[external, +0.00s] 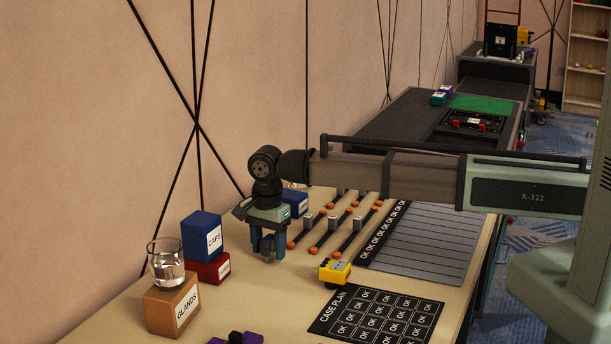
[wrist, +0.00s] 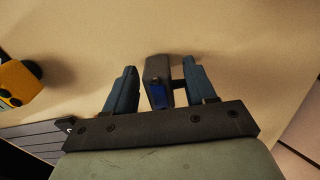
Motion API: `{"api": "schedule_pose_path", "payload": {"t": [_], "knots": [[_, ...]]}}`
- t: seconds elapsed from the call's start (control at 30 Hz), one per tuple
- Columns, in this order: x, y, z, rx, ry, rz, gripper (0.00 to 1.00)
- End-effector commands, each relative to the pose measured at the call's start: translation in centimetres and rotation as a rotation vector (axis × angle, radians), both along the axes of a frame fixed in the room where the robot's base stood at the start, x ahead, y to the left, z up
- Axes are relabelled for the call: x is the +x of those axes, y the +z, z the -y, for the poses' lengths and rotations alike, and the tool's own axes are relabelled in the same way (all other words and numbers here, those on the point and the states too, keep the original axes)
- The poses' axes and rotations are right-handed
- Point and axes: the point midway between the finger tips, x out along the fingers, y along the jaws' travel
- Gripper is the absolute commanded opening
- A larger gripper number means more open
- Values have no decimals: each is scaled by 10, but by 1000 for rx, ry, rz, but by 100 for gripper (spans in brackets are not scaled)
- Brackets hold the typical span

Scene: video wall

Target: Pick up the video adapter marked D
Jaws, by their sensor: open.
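My gripper (external: 269,256) points down over the left part of the wooden bench, and its blue fingers (wrist: 163,69) are apart. A dark grey block with a blue connector (wrist: 158,88) sits between the fingers in the wrist view, with visible gaps on both sides. No letter D can be read on it, so I cannot tell whether it is the adapter marked D. In the external view the fingers largely hide that spot.
A yellow and black device (external: 335,272) lies right of my gripper. Orange-ended dark rods (external: 325,232) lie behind it. A glass of water (external: 166,262) stands on the GLANDS box (external: 172,305), near the blue CAPS box (external: 202,237). The CASE PLAN board (external: 375,316) lies in front.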

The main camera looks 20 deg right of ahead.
Motion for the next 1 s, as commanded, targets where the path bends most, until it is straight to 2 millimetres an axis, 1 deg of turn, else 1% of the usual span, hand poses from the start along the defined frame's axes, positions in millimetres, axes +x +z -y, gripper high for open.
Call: {"api": "schedule_pose_path", "payload": {"t": [0.07,0.23,0.27,0.8,0.83,1.0], "knots": [[0,-3,0,0,0,0,55],[0,-3,0,1,0,1,55],[0,-3,0,1,0,1,53],[0,-3,0,1,0,1,2],[0,-3,0,1,0,1,0],[0,-3,0,1,0,1,0]]}}
